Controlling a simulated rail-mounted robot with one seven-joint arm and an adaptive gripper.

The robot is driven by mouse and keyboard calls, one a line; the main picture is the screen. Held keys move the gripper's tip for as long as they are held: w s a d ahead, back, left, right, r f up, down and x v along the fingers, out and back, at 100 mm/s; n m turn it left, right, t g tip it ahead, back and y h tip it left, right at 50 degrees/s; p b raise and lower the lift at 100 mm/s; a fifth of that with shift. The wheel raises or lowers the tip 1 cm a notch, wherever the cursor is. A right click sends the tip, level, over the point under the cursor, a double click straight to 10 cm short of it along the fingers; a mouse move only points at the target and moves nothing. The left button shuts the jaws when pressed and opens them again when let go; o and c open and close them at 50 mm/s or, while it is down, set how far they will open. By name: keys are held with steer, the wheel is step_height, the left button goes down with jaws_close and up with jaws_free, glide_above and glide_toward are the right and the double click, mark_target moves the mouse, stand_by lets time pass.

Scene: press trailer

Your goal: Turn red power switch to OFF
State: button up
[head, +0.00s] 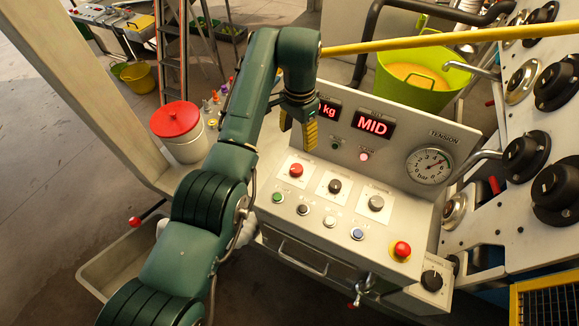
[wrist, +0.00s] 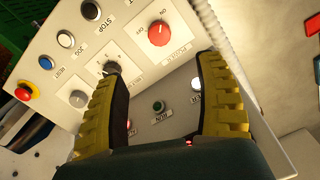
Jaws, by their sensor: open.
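The red power switch (head: 296,170) is a round knob on a white plate at the left of the sloping console panel. It also shows in the wrist view (wrist: 159,33), top middle, with ON and OFF printed beside it. My gripper (head: 298,132) is above and behind the switch in the head view, with its yellow fingers spread. In the wrist view the open fingers (wrist: 160,64) have nothing between them, and the switch lies just beyond their tips, apart from them. I cannot tell for sure which mark the knob points to.
A black knob (head: 335,186) and a grey knob (head: 376,203) are to the right of the switch. Small push buttons (head: 303,209) line the front. A red emergency button (head: 401,250) is at the right. The upright display panel (head: 373,125) stands close behind my gripper.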

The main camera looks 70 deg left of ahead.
mark_target(296, 168)
step_height(296, 168, down, 15)
stand_by(0.3)
steer(key=c, duration=1.3)
